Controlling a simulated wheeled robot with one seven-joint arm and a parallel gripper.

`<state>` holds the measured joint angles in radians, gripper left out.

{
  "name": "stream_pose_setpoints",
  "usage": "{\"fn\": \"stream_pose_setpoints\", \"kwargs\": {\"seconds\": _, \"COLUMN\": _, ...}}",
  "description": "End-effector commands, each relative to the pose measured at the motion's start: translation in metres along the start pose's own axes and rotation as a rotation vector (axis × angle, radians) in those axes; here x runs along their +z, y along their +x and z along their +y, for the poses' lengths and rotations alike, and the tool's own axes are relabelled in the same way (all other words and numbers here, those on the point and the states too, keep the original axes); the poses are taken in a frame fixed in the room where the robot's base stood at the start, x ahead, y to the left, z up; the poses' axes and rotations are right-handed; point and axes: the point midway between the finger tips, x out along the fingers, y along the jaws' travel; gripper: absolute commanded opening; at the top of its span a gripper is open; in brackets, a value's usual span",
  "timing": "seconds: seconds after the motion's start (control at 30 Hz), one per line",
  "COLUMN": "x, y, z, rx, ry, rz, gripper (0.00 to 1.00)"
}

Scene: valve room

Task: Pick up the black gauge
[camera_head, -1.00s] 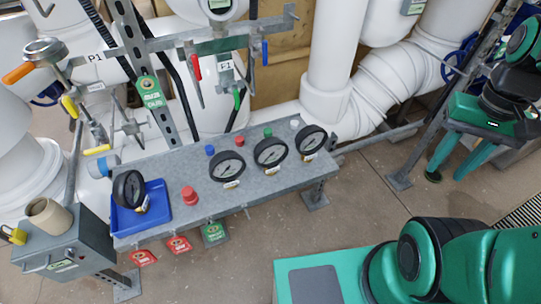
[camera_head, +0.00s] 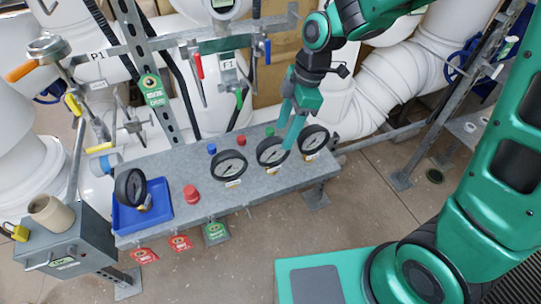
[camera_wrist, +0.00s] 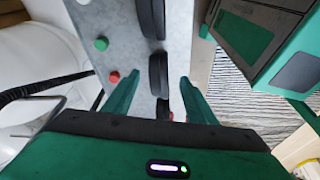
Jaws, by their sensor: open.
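Several round black gauges with white dials are in the head view. One gauge (camera_head: 131,188) stands in a blue tray. Three stand in a row on the grey bench: a left one (camera_head: 229,167), a middle one (camera_head: 271,152) and a right one (camera_head: 313,139). I cannot tell which one the task means. My gripper (camera_head: 288,132) is open, pointing down over the bench beside the middle and right gauges. In the wrist view my open gripper (camera_wrist: 159,78) has a black gauge (camera_wrist: 158,75) between its fingertips in the picture; contact cannot be told.
The blue tray (camera_head: 163,211) sits at the left end of the bench (camera_head: 203,210). A red knob (camera_head: 190,195) and small blue (camera_head: 211,149) and green (camera_head: 269,131) knobs are on the bench. White pipes (camera_head: 337,70) and a metal frame stand behind. The floor in front is clear.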

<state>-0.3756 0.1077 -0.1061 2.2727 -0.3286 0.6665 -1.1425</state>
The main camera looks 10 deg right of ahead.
Motion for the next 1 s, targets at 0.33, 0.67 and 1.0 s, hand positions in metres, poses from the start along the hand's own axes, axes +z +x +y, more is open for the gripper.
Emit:
{"fn": "stream_pose_setpoints", "kwargs": {"seconds": 0.33, "x": -0.021, "y": 0.038, "z": -0.003, "rx": -0.065, "ry": -0.220, "rz": 0.017, "gripper": 0.51}}
{"fn": "stream_pose_setpoints", "kwargs": {"seconds": 0.67, "x": -0.020, "y": 0.076, "z": -0.005, "rx": -0.061, "ry": -0.217, "rz": 0.016, "gripper": 0.51}}
{"fn": "stream_pose_setpoints", "kwargs": {"seconds": 1.0, "x": -0.012, "y": 0.110, "z": -0.004, "rx": -0.063, "ry": -0.214, "rz": 0.015, "gripper": 0.51}}
